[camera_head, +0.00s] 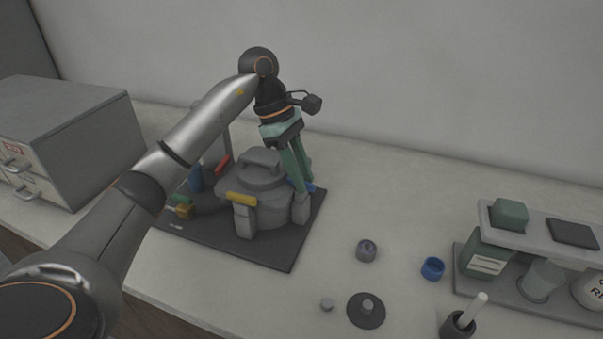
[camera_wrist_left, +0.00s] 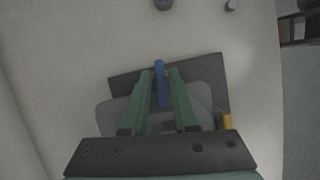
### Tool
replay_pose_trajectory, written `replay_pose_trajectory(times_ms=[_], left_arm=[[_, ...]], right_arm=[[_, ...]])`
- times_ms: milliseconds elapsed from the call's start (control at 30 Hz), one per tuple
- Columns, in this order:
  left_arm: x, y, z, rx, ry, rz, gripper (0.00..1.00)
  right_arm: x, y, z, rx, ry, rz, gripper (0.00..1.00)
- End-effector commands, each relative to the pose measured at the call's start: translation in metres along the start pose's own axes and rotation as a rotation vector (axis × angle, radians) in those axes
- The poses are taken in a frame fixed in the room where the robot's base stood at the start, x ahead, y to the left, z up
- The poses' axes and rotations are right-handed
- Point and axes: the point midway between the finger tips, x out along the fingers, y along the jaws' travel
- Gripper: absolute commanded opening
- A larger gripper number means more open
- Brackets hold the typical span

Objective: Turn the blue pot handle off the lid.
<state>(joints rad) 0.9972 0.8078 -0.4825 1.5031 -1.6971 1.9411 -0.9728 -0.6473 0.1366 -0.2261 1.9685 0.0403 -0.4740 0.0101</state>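The grey pot (camera_head: 268,206) of the press stands on a dark base plate (camera_head: 262,252), with its grey lid (camera_head: 262,172) on top. The blue pot handle (camera_head: 310,187) is at the lid's right side, mostly hidden by my fingers. In the left wrist view the blue handle (camera_wrist_left: 160,82) lies lengthwise between my two green fingers, with a thin gap seeming to show on each side. My left gripper (camera_head: 304,188) points down at it, open around it. A yellow handle (camera_head: 241,199) is at the pot's front left. My right gripper is in neither view.
A grey drawer cabinet (camera_head: 65,135) stands at the left. A red handle (camera_head: 222,165) and a blue cylinder (camera_head: 196,180) are behind my left arm. A blue ring (camera_head: 432,268), a grey ring (camera_head: 367,250) and a dark disc (camera_head: 366,310) lie right of the plate. A shelf rack (camera_head: 545,240) stands farther right.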

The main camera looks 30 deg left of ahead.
Motion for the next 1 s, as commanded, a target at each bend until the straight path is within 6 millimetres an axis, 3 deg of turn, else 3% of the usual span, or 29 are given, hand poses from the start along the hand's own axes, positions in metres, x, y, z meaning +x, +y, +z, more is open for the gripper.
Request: replay_pose_trajectory(times_ms=[233,1000], left_arm=[[-0.0003,0.0,-0.0002,0.0,0.0,0.0,0.0],[-0.0007,-0.0002,-0.001,-0.087,0.002,0.037,0.0]], right_arm=[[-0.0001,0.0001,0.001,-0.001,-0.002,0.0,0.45],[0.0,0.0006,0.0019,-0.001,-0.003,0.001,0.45]])
